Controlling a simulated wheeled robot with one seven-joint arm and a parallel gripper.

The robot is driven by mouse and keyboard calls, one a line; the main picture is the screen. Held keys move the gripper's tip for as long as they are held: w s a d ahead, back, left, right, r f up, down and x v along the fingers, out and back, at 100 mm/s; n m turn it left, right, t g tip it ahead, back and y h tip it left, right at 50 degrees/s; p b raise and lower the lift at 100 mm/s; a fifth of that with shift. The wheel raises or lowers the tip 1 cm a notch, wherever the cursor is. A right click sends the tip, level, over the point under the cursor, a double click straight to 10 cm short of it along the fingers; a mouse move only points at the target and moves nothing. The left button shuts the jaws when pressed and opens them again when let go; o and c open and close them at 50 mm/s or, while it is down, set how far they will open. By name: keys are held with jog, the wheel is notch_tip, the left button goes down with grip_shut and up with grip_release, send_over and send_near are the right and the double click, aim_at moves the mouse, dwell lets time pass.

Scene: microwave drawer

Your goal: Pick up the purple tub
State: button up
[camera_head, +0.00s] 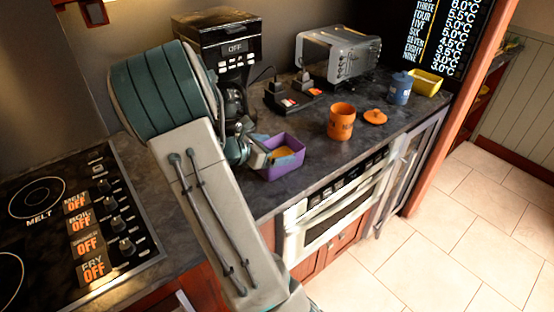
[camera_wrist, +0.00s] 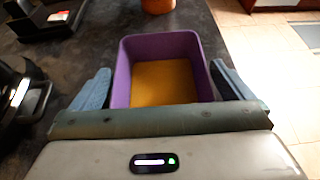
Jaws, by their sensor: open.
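The purple tub (camera_head: 284,157) stands upright on the dark counter, near its front edge, with something flat and orange-yellow inside. In the wrist view the purple tub (camera_wrist: 118,85) sits between my two fingers, its near wall hidden behind my gripper's body. My gripper (camera_head: 262,155) is at the tub's left side in the head view. In the wrist view my gripper (camera_wrist: 163,85) is open, with one blue-grey finger on each side of the tub. I cannot tell whether the fingers touch the walls.
An orange mug (camera_head: 341,121) and an orange lid (camera_head: 375,117) stand to the right. A coffee maker (camera_head: 215,45), a toaster (camera_head: 339,54), a blue canister (camera_head: 400,88) and a yellow tub (camera_head: 426,83) are further back. The stove (camera_head: 70,220) is at left. Bare counter lies around the mug.

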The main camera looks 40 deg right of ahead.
jog(key=c, duration=0.7)
jog(key=shift+r, duration=0.1)
